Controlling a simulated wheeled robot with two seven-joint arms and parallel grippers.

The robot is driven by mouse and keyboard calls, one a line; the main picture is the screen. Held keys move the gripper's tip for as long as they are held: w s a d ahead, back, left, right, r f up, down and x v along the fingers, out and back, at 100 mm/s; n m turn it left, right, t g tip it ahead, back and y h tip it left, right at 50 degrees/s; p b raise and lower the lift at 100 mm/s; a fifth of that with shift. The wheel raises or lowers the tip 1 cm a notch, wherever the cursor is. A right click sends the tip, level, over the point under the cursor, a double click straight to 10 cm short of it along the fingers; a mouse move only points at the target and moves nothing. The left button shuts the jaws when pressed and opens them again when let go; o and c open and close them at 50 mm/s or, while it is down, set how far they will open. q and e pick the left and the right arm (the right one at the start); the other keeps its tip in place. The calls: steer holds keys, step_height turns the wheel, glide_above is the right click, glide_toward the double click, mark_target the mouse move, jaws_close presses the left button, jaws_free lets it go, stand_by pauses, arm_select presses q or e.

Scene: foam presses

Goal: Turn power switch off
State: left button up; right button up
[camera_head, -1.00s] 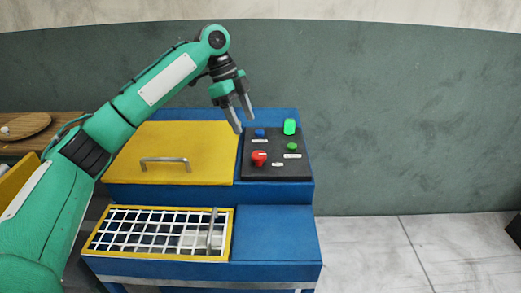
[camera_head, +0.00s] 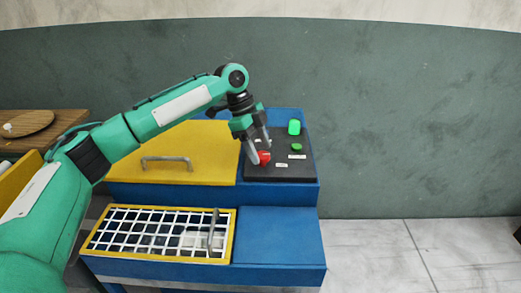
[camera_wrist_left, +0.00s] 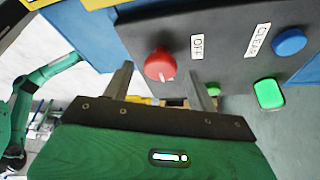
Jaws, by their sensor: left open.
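The red knob (camera_head: 264,158) sits on the black control panel (camera_head: 281,170) at the right of the blue machine. In the left wrist view, the knob (camera_wrist_left: 159,66) is round, with a small pale mark at its edge. An OFF label (camera_wrist_left: 197,47) is beside it. My left gripper (camera_head: 260,152) is open at the knob, pointing down at the panel. In the left wrist view its fingers (camera_wrist_left: 162,72) show on either side of the knob with gaps. I cannot tell whether they touch it.
A green button (camera_head: 297,147) and a bright green block-shaped button (camera_head: 294,127) are close by on the panel. The blue button (camera_wrist_left: 289,42) shows in the left wrist view. A yellow lid (camera_head: 205,165) with a handle is left of the panel, and a white grid (camera_head: 140,230) is below it.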

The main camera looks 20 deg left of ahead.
arm_select(q)
steer(key=shift+d+f, duration=0.2)
steer(key=shift+f, duration=0.35)
steer(key=c, duration=1)
steer(key=shift+o, duration=0.2)
